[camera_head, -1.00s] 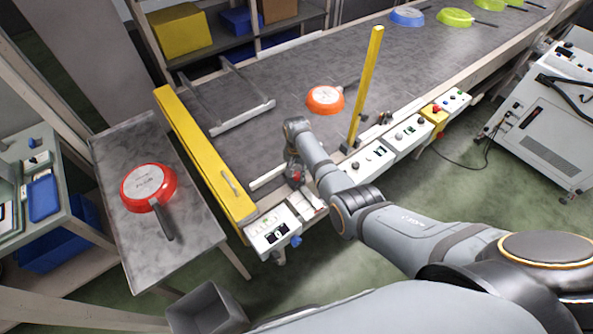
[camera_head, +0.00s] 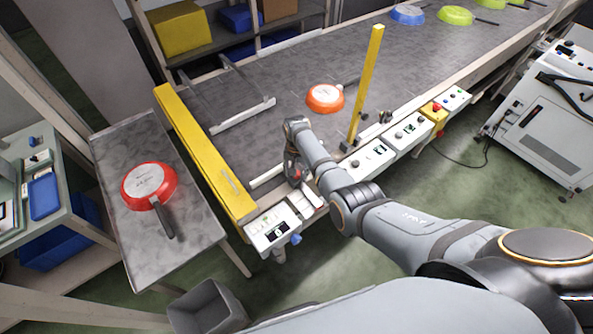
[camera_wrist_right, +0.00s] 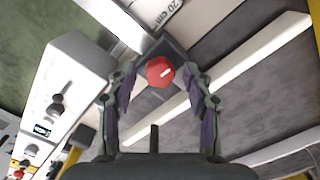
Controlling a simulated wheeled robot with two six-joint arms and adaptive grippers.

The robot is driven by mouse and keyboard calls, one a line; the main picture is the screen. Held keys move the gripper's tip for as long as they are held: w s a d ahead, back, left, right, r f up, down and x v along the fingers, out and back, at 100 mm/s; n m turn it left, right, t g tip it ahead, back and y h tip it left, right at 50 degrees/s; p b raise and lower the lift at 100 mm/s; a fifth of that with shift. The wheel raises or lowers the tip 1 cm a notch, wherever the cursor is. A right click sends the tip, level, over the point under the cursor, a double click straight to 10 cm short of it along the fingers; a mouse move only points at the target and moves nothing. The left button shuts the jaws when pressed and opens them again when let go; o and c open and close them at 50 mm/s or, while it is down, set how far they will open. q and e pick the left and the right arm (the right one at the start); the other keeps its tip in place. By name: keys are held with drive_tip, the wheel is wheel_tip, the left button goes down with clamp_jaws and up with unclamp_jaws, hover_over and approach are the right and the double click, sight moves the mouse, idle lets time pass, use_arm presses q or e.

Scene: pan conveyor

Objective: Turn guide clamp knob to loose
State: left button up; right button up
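The guide clamp knob is a red round knob (camera_wrist_right: 160,71) with a white mark, on a dark block. It shows in the upper middle of the right wrist view. My right gripper (camera_wrist_right: 161,82) is open, with one finger on each side of the knob and visible gaps between. In the head view my right gripper (camera_head: 293,172) points down at the near edge of the conveyor, beside the guide rail, and largely hides the knob. My left gripper is not in view.
An orange pan (camera_head: 325,98) lies on the conveyor (camera_head: 260,85). A yellow post (camera_head: 365,85) stands right of my gripper, and a yellow beam (camera_head: 205,160) crosses to its left. A control box (camera_head: 272,230) is close by. A red pan (camera_head: 148,184) lies on the side table.

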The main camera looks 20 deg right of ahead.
drive_tip(key=shift+r, duration=0.1)
wheel_tip(320, 180, up, 12)
idle(0.5)
drive_tip(key=shift+f, duration=0.2)
